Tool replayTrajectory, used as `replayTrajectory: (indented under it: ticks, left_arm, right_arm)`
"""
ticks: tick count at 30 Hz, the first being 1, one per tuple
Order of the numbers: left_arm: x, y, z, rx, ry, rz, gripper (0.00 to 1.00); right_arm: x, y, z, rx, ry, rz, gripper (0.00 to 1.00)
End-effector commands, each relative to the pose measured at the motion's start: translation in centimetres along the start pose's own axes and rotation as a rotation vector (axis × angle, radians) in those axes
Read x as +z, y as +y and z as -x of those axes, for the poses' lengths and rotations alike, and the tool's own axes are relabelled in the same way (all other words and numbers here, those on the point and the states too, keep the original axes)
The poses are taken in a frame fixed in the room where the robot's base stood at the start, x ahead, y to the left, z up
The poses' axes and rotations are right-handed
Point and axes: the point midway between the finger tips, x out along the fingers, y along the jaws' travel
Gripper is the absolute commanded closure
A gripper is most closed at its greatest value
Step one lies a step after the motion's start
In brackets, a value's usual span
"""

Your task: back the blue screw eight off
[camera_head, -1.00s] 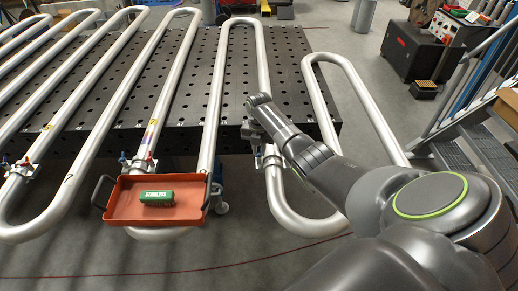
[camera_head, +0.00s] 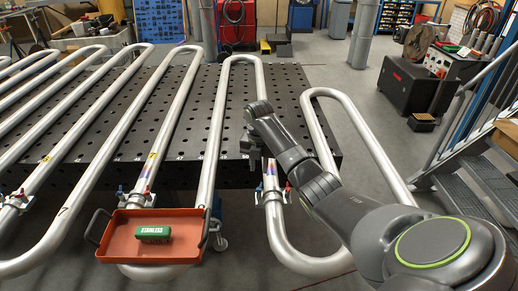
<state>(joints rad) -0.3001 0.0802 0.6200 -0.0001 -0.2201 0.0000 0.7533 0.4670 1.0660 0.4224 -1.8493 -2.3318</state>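Silver serpentine pipes (camera_head: 214,120) run over a black perforated table (camera_head: 280,95), with clamps near its front edge. The right clamp (camera_head: 272,196) has a blue screw (camera_head: 259,188) on its left and a red one (camera_head: 288,187) on its right. Another clamp (camera_head: 136,198) to the left has a blue screw (camera_head: 120,189). I cannot read which screw is number eight. My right gripper (camera_head: 250,146) is at the table's front edge, above and behind the right clamp. Its fingers are too small and dark to tell if they are open. My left gripper is not in view.
Metal stairs (camera_head: 470,165) with railings stand at the right. A dark machine cart (camera_head: 415,85) stands behind them.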

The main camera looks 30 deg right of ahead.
Motion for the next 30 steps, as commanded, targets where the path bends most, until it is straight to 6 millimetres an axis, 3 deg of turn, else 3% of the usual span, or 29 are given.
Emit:
replayTrajectory:
  ticks: [6, 9, 17, 30]
  left_arm:
    - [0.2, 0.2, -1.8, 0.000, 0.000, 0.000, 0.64]
    - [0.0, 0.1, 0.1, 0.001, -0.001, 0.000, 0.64]
    - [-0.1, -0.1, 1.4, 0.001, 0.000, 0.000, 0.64]
    - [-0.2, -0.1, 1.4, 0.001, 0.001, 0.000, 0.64]
  right_arm:
    - [0.1, 0.1, 5.3, 0.003, -0.004, 0.000, 0.73]
    - [0.0, 0.0, 7.1, -0.002, 0.004, -0.001, 0.73]
    - [0.0, 0.0, 8.3, -0.002, 0.003, -0.001, 0.73]
    - [-0.1, -0.1, 8.0, -0.003, 0.003, -0.008, 0.73]
